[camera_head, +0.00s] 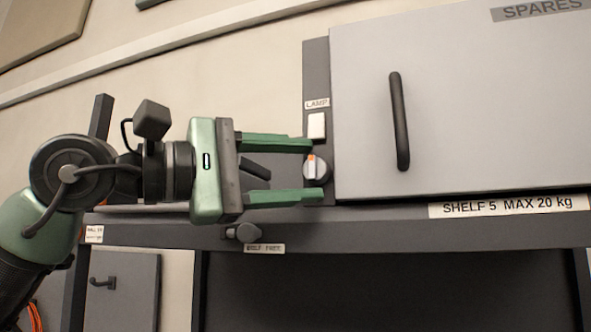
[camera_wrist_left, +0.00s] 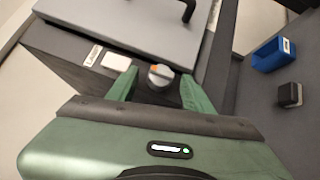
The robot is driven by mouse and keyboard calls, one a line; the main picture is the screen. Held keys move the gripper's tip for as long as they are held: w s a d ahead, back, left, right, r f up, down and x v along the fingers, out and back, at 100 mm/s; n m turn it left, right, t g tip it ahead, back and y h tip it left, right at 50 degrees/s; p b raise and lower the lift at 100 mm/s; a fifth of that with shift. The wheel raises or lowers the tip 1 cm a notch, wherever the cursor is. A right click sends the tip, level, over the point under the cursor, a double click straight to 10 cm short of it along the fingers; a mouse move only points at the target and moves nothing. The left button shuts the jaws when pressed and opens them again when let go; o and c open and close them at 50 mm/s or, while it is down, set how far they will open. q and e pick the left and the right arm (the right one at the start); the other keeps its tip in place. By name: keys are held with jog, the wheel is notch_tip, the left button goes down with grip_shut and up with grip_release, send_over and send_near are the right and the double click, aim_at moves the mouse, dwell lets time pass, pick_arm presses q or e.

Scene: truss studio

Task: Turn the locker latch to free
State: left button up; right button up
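A round grey knob (camera_head: 316,168) with an orange mark sits on the dark panel left of the grey locker door, below a white switch plate labelled LAMP. My left gripper (camera_head: 314,171) is open, with one green finger above the knob and one below it. In the left wrist view the knob (camera_wrist_left: 160,76) shows between the two fingertips (camera_wrist_left: 158,84), with gaps on both sides, so no grip shows. A second, dark knob (camera_head: 243,232) is on the shelf's front edge, beside a small label (camera_head: 265,248) hard to read. My right gripper is not in view.
The grey locker door (camera_head: 470,110) with a black bar handle (camera_head: 399,120) is shut beside the fingers. The white switch plate (camera_head: 316,126) is close to the upper finger. A shelf edge (camera_head: 350,234) runs below. A blue bin (camera_wrist_left: 274,55) and a dark block (camera_wrist_left: 289,95) are at right.

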pick_arm(q)
jog(key=shift+s+a+f+b, duration=0.15)
jog(key=shift+s+a+b, duration=0.15)
jog(key=shift+a, duration=0.15)
jog(key=b+v, duration=0.2)
jog(key=v, duration=0.4)
jog(key=shift+a, duration=0.35)
